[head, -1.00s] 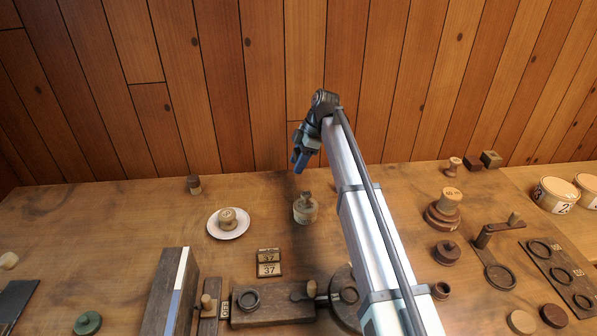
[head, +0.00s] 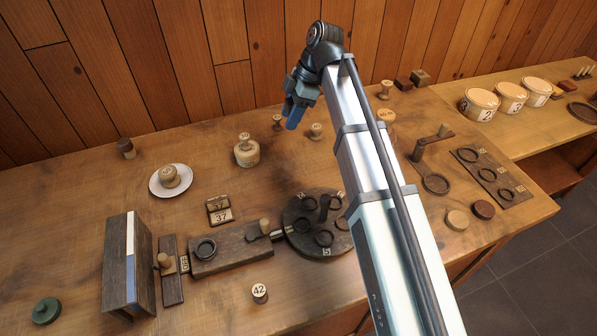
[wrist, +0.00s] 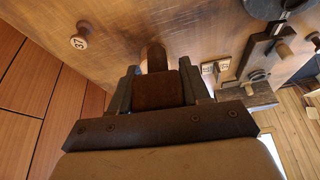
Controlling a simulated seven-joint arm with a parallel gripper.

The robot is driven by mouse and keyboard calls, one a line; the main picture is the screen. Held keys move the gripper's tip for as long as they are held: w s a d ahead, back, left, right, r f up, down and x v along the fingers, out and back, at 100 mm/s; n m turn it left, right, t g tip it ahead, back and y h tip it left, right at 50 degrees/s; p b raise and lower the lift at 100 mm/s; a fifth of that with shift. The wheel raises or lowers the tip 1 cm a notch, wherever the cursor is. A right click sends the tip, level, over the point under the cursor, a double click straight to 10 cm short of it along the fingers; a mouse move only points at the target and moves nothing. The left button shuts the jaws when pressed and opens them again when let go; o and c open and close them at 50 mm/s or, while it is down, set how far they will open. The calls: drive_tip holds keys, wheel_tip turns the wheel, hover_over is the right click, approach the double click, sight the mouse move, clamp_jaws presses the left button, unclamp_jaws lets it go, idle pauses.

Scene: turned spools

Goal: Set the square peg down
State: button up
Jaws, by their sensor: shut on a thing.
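My gripper (head: 293,115) is in the air over the back of the wooden table, left of my arm's forward link in the head view. In the wrist view, its two grey fingers (wrist: 158,75) are shut on the square peg (wrist: 160,90), a brown block with a lighter wooden part (wrist: 156,57) beyond it. The peg cannot be made out clearly in the head view. The tabletop (wrist: 120,30) shows beyond the fingers, with a gap I cannot measure.
A spool marked 37 (wrist: 80,38) stands left in the wrist view. A knobbed wooden jar (head: 246,152), a white plate (head: 171,180) with a spool, a number stand (head: 219,212) and a dark turntable (head: 318,225) stand on the table.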

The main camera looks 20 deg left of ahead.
drive_tip(key=s+d+f+m, duration=0.2)
drive_tip(key=s+d, duration=0.2)
drive_tip(key=s, duration=0.1)
drive_tip(key=shift+m+t+y, duration=0.3)
drive_tip(key=shift+m+t, duration=0.2)
drive_tip(key=shift+m, duration=0.1)
drive_tip(key=shift+w+a+f, duration=0.1)
drive_tip(key=shift+f, duration=2.3)
drive_tip(key=shift+w+a+f, duration=0.1)
drive_tip(key=shift+f, duration=2.3)
drive_tip(key=o, duration=1)
drive_tip(key=shift+f, duration=0.15)
drive_tip(key=shift+o, duration=0.2)
drive_tip(key=v, duration=1.2)
